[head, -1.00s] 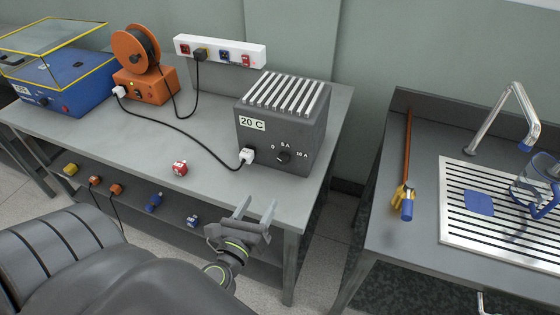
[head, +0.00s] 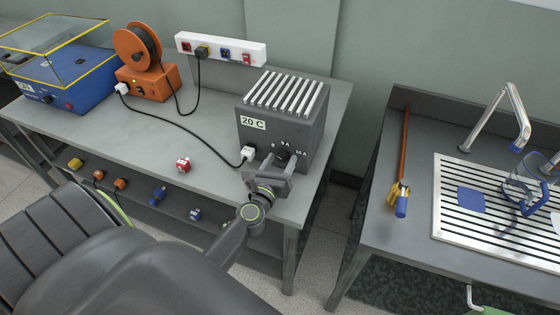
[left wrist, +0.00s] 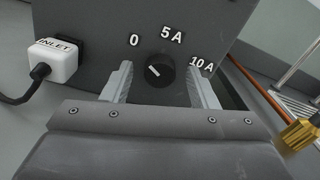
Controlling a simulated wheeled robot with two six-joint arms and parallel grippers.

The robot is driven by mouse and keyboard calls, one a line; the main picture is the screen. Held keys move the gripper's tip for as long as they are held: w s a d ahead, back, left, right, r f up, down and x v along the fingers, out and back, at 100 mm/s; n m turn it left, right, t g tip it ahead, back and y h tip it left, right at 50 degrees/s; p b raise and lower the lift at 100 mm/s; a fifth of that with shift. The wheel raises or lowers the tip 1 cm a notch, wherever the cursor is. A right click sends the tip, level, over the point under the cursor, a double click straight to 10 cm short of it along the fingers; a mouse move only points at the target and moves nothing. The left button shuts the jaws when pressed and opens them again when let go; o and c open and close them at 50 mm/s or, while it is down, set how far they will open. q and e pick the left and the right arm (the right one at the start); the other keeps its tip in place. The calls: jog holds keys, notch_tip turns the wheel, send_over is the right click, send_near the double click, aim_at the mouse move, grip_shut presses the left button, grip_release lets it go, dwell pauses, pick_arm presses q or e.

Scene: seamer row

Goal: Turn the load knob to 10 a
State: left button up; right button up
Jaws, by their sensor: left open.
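The dark grey load box (head: 310,124) stands on the bench, with ribs on top and a "20 C" label. Its black load knob (left wrist: 160,70) shows in the left wrist view, below "5 A" and between the marks "0" and "10 A". The knob's white pointer line slants toward the upper left, toward the 0 side. My left gripper (head: 272,162) is in front of the box face. In the left wrist view its open fingers (left wrist: 160,82) stand on either side of the knob, apart from it. In the head view the gripper partly hides the knob. My right gripper is not in view.
A white inlet plug (left wrist: 52,60) with a black cable sits left of the knob. A red-and-white plug (head: 184,165) lies on the bench. An orange reel unit (head: 147,82) and a blue box (head: 65,80) stand further left. A sink counter (head: 395,225) is at the right.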

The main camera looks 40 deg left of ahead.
pick_arm(q)
jog(key=c, duration=1)
jog(key=shift+o, duration=0.2)
